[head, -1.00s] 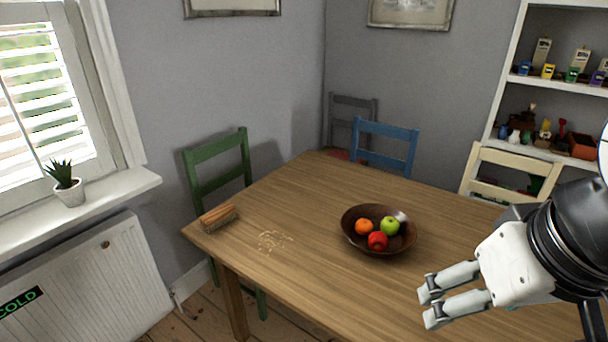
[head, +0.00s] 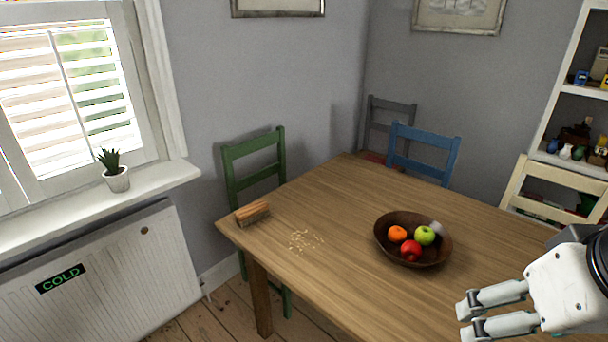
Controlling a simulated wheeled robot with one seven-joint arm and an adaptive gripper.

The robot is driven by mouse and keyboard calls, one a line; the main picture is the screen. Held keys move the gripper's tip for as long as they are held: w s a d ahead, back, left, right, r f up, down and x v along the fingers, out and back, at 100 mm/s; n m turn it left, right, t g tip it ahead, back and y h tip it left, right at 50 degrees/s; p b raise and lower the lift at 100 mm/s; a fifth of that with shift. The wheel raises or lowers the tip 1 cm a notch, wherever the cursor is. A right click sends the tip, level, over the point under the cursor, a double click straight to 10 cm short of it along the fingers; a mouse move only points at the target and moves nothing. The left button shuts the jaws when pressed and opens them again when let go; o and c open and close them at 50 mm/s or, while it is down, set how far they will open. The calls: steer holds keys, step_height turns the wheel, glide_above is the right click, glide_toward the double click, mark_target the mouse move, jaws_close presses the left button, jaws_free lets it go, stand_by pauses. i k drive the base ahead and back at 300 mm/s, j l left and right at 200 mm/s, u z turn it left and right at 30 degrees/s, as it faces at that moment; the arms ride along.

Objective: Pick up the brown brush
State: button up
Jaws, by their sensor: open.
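The brown brush (head: 252,212) lies on the far left corner of the wooden table (head: 330,275), close to the table's edge. It has a wooden back on top and bristles facing down. My gripper (head: 462,322) is at the lower right of the head view. Its two fingers are apart with nothing between them, and they point left. It is well away from the brush, with the bowl's side of the table between them.
A dark bowl (head: 384,246) with an orange, a green apple and a red fruit stands on the table. Crumbs (head: 303,241) lie beside the brush. A green chair (head: 253,150), a blue chair (head: 424,152) and a cream chair (head: 563,176) surround the table. A radiator (head: 110,285) is at left.

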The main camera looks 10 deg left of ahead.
mark_target(246, 215)
steer(key=i+j, duration=0.15)
steer(key=j, duration=0.25)
steer(key=i+j, duration=0.2)
steer(key=j, duration=0.2)
steer(key=i+j, duration=0.15)
steer(key=j, duration=0.25)
steer(key=i+j, duration=0.15)
steer(key=j, duration=0.25)
steer(key=i+j, duration=0.15)
steer(key=j, duration=0.25)
steer(key=i+j, duration=0.2)
steer(key=j, duration=0.2)
